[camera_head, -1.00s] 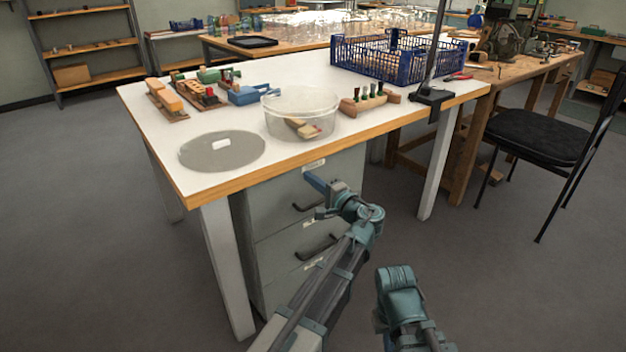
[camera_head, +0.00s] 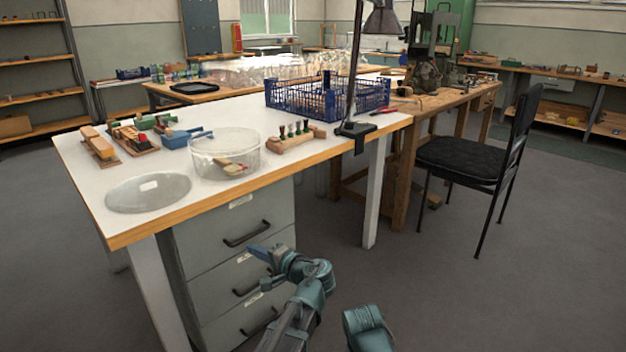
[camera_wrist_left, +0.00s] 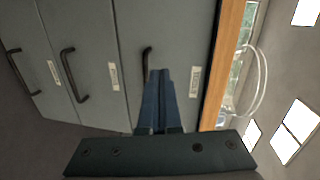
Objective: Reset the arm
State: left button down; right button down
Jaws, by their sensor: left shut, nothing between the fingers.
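My left gripper (camera_head: 258,252) is in front of the grey drawer cabinet under the white-topped table (camera_head: 82,160), below the table's front edge. Its blue fingers are together and hold nothing. In the left wrist view the shut fingers (camera_wrist_left: 157,98) point toward the cabinet's drawer fronts (camera_wrist_left: 90,40), and a dark handle shows just beyond the tips. Part of my right arm shows at the bottom of the head view, but its gripper is not seen.
On the table are a clear round tub (camera_head: 224,155), a clear disc (camera_head: 148,192), wooden blocks (camera_head: 98,146), a peg block (camera_head: 296,137), a blue crate (camera_head: 328,98) and a lamp stand (camera_head: 354,80). A black chair (camera_head: 458,158) stands right. Floor between is free.

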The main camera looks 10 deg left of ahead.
pick_arm(q)
jog(key=s+d+f+n+g+h, duration=0.1)
jog(key=s+f+n+g+h, duration=0.55)
jog(key=s+f, duration=0.8)
jog(key=s+d+f+m+g+h+p, duration=0.1)
jog(key=s+d+m+h, duration=0.2)
jog(key=d, duration=0.5)
jog(key=s+d+m+g+h+p, duration=0.1)
jog(key=s+d+g+h, duration=0.1)
jog(key=s+d, duration=0.45)
notch_tip(320, 180, up, 38)
jog(key=d+p, duration=0.2)
jog(key=p, duration=3.6)
jog(key=shift+w, duration=0.4)
jog(key=shift+a+f+t, duration=0.1)
jog(key=shift+t, duration=0.15)
